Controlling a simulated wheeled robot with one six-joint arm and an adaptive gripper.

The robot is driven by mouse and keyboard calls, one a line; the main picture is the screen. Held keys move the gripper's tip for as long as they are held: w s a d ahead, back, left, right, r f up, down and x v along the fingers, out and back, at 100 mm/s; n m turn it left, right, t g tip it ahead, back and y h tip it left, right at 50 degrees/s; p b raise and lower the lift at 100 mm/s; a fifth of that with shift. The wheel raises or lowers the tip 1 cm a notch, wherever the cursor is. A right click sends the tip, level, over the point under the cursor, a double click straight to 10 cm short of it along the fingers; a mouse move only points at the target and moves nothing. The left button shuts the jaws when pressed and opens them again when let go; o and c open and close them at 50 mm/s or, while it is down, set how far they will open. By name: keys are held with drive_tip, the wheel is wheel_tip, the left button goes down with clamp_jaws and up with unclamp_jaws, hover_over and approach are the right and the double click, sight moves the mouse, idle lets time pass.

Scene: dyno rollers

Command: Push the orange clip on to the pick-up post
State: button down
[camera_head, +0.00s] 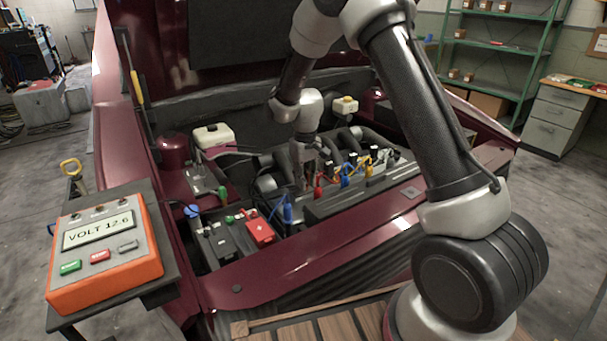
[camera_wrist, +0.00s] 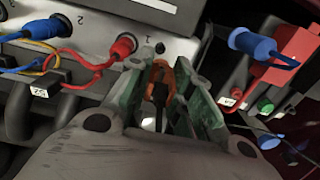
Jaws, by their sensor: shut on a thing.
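My gripper (camera_wrist: 162,66) is shut on the orange clip (camera_wrist: 159,70), which sits between the green-padded fingers in the wrist view. The clip's tip points at the edge of a grey block marked 1 and 2. A small dark round spot (camera_wrist: 160,47) lies just past the tip; I cannot tell whether it is the pick-up post, or whether the clip touches anything. In the head view my gripper (camera_head: 307,178) is low over the engine, at the left end of a row of coloured leads, and hides the clip.
A red plug (camera_wrist: 123,45) is close left of my fingers, with a blue plug (camera_wrist: 55,27) farther left. To the right are a blue connector (camera_wrist: 250,43) and a red-capped battery (camera_head: 260,231). An orange voltmeter (camera_head: 105,248) reading 12.6 stands at the left.

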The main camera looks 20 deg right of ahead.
drive_tip(key=shift+f, duration=2.85)
drive_tip(key=shift+s+f, duration=0.1)
drive_tip(key=shift+f, duration=0.85)
drive_tip(key=c, duration=1.2)
unclamp_jaws()
